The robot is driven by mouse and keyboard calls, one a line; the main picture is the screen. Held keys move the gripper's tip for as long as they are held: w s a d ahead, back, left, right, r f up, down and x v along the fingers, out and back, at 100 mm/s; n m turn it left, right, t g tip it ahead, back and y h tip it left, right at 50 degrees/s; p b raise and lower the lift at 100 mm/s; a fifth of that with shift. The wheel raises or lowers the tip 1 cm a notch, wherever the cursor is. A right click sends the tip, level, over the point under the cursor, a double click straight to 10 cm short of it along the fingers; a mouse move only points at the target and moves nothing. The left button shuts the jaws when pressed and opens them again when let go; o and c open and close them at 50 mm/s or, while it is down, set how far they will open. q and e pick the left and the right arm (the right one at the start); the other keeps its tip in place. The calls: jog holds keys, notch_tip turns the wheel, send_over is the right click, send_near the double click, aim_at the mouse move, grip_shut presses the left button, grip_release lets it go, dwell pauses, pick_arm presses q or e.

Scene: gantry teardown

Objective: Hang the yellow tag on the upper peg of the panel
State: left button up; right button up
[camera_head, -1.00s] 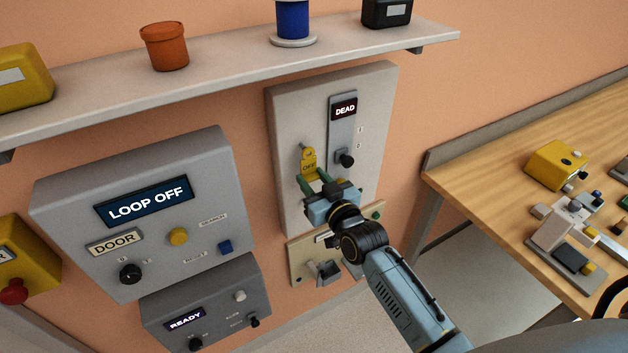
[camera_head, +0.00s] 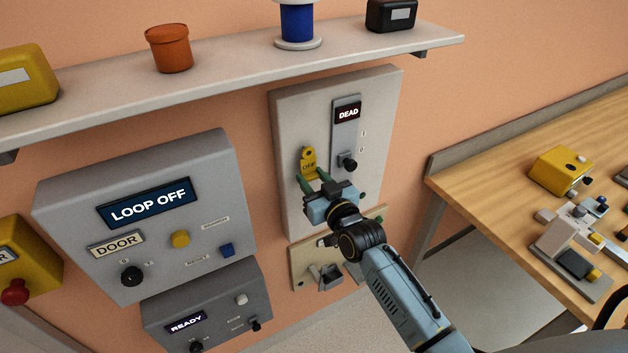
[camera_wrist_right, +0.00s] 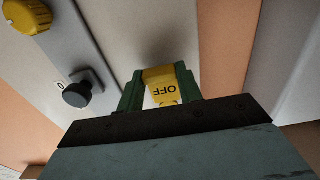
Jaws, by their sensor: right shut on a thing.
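The yellow tag (camera_head: 308,164), marked OFF, is upright against or just in front of the pale grey panel (camera_head: 300,105), left of its black knob (camera_head: 347,162). My right gripper (camera_head: 314,180) is shut on the tag's lower part with its green fingers. The tag also shows between the fingers in the right wrist view (camera_wrist_right: 161,85), its lettering upside down. The upper peg is not clearly visible; the tag's top covers its spot. I cannot tell whether the peg is through the tag's hole. My left gripper is not in view.
A shelf (camera_head: 230,75) with an orange pot (camera_head: 169,50) and a blue spool (camera_head: 297,22) runs above the panel. Grey control boxes (camera_head: 75,205) stand to the left. A wooden workbench (camera_head: 475,185) with several devices is at the right.

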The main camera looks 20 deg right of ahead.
jog(key=shift+w, duration=0.15)
jog(key=shift+w, duration=0.4)
jog(key=o, duration=1.2)
jog(key=shift+c, duration=0.2)
jog(key=shift+s, duration=0.1)
jog(key=s+d, duration=0.1)
jog(key=s, duration=1.6)
jog(key=shift+d, duration=0.15)
